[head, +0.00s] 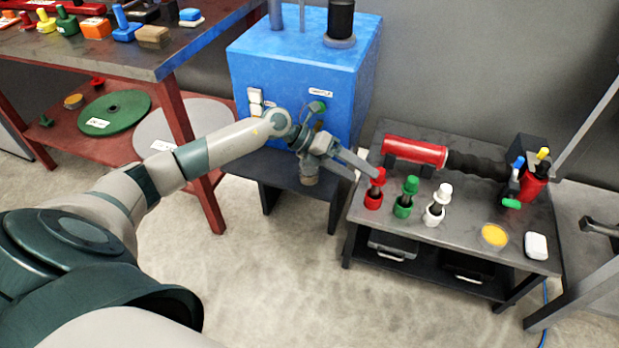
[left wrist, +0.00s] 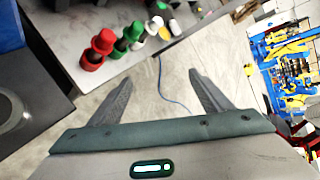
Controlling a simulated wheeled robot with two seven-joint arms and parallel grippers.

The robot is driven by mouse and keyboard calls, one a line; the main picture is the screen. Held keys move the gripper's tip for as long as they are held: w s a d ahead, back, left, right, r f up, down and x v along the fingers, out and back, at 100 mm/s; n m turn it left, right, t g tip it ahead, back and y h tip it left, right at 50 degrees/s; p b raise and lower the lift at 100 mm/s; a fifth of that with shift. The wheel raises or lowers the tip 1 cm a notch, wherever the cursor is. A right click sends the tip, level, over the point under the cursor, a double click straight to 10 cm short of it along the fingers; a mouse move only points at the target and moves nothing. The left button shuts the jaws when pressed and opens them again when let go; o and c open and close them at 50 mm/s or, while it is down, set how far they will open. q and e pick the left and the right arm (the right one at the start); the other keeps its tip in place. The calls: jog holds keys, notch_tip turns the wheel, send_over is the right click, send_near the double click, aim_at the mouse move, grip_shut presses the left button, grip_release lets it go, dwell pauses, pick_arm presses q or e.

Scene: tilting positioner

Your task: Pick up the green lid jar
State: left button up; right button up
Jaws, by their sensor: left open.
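The green lid jar (head: 405,199) stands upright in the middle of a row of three jars on the small dark table. The red lid jar (head: 374,190) is left of it and the white lid jar (head: 437,206) is right of it. In the left wrist view the green lid jar (left wrist: 130,35) is at the upper left, beside the red one. My left gripper (head: 362,172) is open and empty, close to the red lid jar in the head view. Between its fingers (left wrist: 160,78) the left wrist view shows floor. My right gripper is not in view.
A red tool with a black hose (head: 415,151) lies behind the jars. A yellow-topped round dish (head: 494,235) and a white block (head: 536,246) are at the table's right. A blue machine (head: 300,65) stands left, near my left arm.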

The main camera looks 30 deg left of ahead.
pick_arm(q)
jog(key=a+m+y+b, duration=0.2)
jog(key=a+y, duration=0.3)
jog(key=a, duration=0.5)
notch_tip(320, 180, up, 3)
jog(key=m+y, duration=0.1)
jog(key=y, duration=0.3)
send_over(309, 170)
jog(key=s+a, duration=0.3)
jog(key=a, duration=0.1)
jog(key=shift+s+r+g+b, duration=0.1)
jog(key=shift+r+g+b, duration=0.05)
jog(key=shift+g+b, duration=0.2)
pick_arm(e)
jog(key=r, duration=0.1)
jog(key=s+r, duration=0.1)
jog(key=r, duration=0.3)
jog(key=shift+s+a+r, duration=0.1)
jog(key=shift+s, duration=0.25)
pick_arm(q)
jog(key=x, duration=1.1)
jog(key=shift+d, duration=0.2)
jog(key=shift+w+f, duration=0.3)
jog(key=shift+f, duration=0.3)
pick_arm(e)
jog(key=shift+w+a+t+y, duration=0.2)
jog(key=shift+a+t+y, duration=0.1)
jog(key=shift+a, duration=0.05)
